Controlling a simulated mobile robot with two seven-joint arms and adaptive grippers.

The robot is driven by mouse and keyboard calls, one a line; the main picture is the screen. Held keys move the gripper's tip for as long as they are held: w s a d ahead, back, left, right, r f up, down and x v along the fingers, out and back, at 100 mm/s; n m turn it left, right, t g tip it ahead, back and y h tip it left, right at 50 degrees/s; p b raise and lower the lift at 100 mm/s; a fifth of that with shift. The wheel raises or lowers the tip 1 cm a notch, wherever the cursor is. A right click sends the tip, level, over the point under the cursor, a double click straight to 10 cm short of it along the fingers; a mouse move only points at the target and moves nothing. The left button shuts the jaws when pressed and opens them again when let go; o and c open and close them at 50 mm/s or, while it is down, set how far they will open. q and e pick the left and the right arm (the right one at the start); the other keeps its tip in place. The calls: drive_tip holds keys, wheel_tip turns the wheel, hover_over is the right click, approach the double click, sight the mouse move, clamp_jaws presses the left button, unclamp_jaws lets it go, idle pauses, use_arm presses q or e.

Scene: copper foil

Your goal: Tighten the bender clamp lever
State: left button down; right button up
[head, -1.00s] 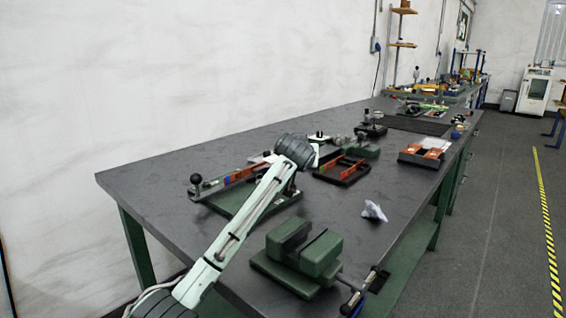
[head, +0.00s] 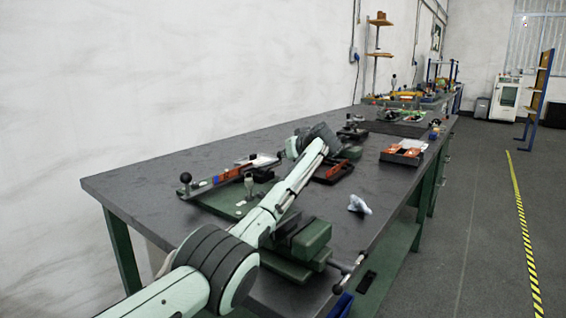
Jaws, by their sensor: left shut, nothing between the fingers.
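The bender appears to be the green plate (head: 222,206) with a long reddish bar and an upright lever with a black ball knob (head: 185,177) at its left end. A small upright clamp-like post (head: 249,186) stands near the plate's middle, beside my left arm. I cannot tell for certain which part is the clamp lever. My left arm reaches from the lower left across the plate's right side. My left gripper (head: 322,138) is at the arm's far end, shut and empty; its fingertips are hard to make out. My right gripper is not in view.
A green vise (head: 310,240) stands right of my arm near the bench's front edge. The bench's left end (head: 120,183) is clear.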

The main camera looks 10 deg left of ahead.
use_arm(q)
drive_tip(key=shift+w+a, duration=0.1)
drive_tip(key=shift+w, duration=0.1)
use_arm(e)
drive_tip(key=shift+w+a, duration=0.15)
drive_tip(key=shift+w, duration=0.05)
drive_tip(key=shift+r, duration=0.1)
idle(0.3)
